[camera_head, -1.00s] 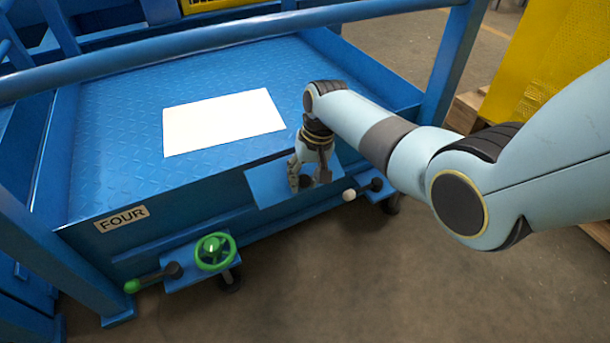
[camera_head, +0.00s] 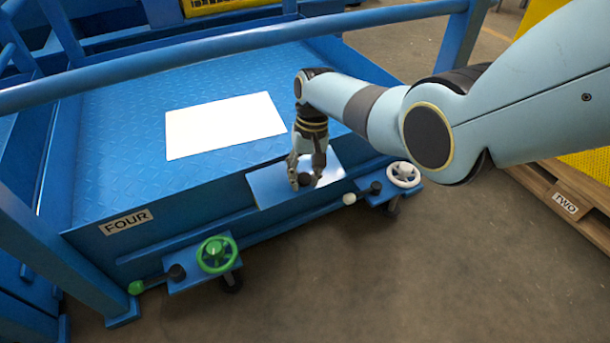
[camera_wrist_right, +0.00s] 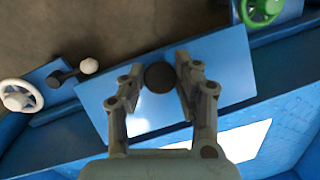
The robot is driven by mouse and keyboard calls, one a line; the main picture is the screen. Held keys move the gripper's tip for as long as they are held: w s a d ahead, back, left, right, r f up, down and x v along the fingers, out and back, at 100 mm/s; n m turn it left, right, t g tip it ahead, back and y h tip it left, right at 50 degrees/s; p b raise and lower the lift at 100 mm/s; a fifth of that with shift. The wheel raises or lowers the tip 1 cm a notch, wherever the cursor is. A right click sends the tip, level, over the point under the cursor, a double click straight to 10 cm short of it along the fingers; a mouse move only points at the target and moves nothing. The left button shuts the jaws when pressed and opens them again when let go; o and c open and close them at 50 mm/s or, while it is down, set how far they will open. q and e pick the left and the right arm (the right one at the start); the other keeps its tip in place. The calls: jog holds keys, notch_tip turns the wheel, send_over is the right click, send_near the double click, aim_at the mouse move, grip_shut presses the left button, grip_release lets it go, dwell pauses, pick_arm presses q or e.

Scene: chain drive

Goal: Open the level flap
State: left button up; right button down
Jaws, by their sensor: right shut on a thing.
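The level flap is a flat blue plate (camera_head: 266,186) at the front edge of the blue platform. It also shows in the right wrist view (camera_wrist_right: 232,72), where it fills the middle. A dark round knob (camera_wrist_right: 160,78) stands out from the flap. My right gripper (camera_head: 305,183) is at the flap with its fingers on either side of the knob, and it is shut on it. In the head view the fingers partly hide the knob. My left gripper is not in view.
Right of the flap are a white handwheel (camera_head: 404,174) and a white-tipped lever (camera_head: 349,198). Further left are a green handwheel (camera_head: 216,254) and a green-tipped lever (camera_head: 136,287). A blue rail (camera_head: 190,75) crosses above the platform. The floor in front is clear.

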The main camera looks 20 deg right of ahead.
jog(key=c, duration=1)
grip_release()
jog(key=shift+w+r, duration=0.3)
jog(key=shift+w, duration=0.05)
jog(key=shift+o, duration=0.2)
jog(key=shift+s+f, duration=0.1)
jog(key=shift+s+f, duration=0.1)
